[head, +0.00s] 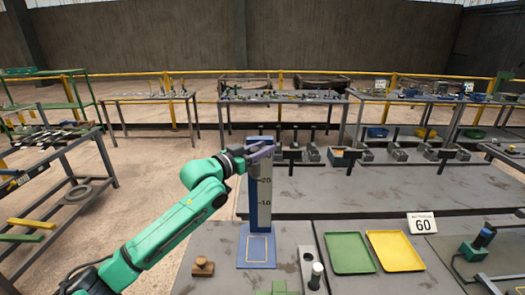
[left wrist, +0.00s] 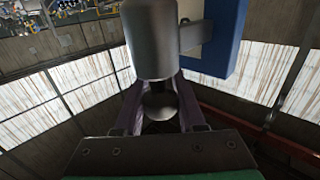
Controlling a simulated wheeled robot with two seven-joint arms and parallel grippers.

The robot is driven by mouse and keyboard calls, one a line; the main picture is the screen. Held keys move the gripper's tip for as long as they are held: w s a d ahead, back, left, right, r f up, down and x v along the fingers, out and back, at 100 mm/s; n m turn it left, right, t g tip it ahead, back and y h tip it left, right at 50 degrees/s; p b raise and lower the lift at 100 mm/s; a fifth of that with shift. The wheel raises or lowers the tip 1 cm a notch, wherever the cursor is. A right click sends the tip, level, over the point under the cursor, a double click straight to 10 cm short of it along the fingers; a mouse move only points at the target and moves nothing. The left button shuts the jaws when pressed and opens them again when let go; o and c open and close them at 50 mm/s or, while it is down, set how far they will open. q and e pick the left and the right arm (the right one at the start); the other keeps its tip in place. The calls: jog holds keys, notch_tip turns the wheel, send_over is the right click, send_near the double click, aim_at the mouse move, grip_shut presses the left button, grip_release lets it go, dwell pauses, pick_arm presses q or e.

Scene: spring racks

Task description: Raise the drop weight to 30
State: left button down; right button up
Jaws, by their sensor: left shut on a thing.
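The drop weight (left wrist: 158,40) is a grey metal cylinder with a round knob, seen in the left wrist view. My left gripper (head: 260,152) is shut on that knob, its purple fingers on either side of it. In the head view the gripper is high on the upright blue post (head: 252,211) and hides the weight. The post's pale scale shows the marks 20 and 10, both below the gripper. Any mark of 30 is covered or cannot be read. The post stands on a blue base (head: 257,262) with a yellow outlined square, and nothing shows on it.
A wooden knobbed piece (head: 203,267) sits left of the base. Long grey benches lie behind.

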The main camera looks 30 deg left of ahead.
pick_arm(q)
jog(key=c, duration=0.5)
grip_release()
jog(key=shift+f, duration=0.1)
jog(key=b+v, duration=0.6)
jog(key=v, duration=0.8)
jog(key=shift+s+a+b, duration=0.15)
jog(key=shift+s+b, duration=0.1)
jog(key=shift+b, duration=0.1)
